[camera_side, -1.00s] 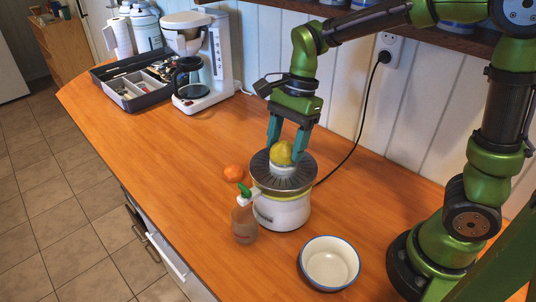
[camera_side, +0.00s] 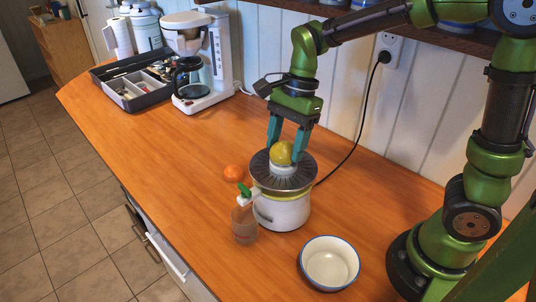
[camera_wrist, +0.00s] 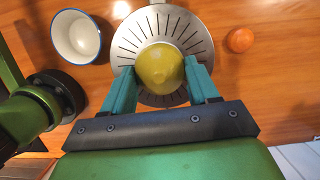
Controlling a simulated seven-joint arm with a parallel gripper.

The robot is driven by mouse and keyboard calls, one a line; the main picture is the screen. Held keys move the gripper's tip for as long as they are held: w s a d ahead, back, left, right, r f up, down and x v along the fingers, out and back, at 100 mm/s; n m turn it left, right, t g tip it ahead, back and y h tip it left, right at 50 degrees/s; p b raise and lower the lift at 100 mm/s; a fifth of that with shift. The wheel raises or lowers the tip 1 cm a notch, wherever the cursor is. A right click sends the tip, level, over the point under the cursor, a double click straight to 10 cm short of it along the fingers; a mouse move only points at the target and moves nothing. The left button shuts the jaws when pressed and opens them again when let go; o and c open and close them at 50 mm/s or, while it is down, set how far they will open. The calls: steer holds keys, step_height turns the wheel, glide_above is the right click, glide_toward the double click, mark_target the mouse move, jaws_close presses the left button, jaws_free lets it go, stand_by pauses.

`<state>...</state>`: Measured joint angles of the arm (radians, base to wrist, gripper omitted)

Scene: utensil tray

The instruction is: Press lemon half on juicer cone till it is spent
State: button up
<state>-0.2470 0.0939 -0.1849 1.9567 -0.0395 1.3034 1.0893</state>
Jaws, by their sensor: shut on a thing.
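The yellow lemon half (camera_side: 281,153) sits dome up over the middle of the juicer (camera_side: 281,208), a white appliance with a slotted metal top. The cone is hidden under the lemon. My gripper (camera_side: 286,150) points down and is shut on the lemon half, one finger on each side. In the wrist view the lemon half (camera_wrist: 160,68) lies between the teal fingers, centred over the slotted metal disc (camera_wrist: 133,40). I cannot see any juice.
A coffee maker (camera_side: 203,65) and utensil tray (camera_side: 130,84) are farther back.

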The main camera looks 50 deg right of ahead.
stand_by(0.6)
steer(key=shift+r, duration=3.55)
